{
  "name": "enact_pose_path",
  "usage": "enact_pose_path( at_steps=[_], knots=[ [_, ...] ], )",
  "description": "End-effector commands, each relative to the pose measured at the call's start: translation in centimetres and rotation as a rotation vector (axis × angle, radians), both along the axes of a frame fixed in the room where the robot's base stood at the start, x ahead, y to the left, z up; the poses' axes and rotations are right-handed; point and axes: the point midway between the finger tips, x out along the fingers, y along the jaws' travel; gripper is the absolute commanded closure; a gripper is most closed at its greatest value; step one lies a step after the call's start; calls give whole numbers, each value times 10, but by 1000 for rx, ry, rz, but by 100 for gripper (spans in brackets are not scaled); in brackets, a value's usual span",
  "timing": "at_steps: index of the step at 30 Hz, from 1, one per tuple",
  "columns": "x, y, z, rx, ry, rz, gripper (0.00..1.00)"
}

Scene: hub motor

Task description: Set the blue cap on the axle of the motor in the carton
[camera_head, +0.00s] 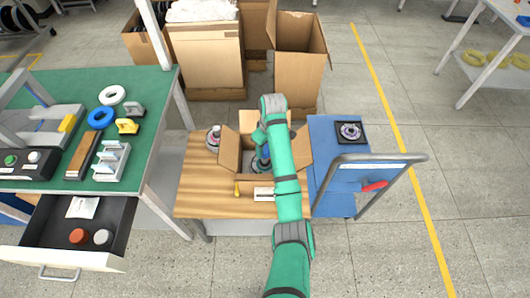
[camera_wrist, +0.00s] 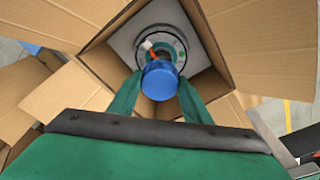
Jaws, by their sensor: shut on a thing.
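My gripper (camera_wrist: 158,95) is shut on the blue cap (camera_wrist: 160,82) and holds it over the open carton (camera_wrist: 207,88). In the wrist view the motor (camera_wrist: 175,42) lies inside the carton, a round grey disc partly hidden behind the cap. An orange piece shows beside its middle. The axle is hidden by the cap, so I cannot tell whether they touch. In the head view the carton (camera_head: 229,152) stands on the wooden table with its flaps open, and my arm covers part of it. The cap shows as a blue patch (camera_head: 265,152) left of the arm.
Another motor (camera_head: 213,138) stands left of the carton on the wooden table (camera_head: 205,190). A yellow-handled tool (camera_head: 237,188) lies in front. A blue cart (camera_head: 335,180) with a handle stands right. The green workbench (camera_head: 150,95) with an open drawer (camera_head: 75,225) is left.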

Motion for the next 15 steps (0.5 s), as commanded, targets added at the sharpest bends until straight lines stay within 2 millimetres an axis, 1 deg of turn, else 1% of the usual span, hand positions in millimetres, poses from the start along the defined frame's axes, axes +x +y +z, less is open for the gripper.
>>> enact_pose_path(
  at_steps=[6, 9, 15],
  knots=[
    [-1, 0, -26, 0, 4, 0, 80],
    [0, 1, -35, 0, 1, 3, 80],
    [0, 2, -35, 0, 0, 3, 80]
  ],
)
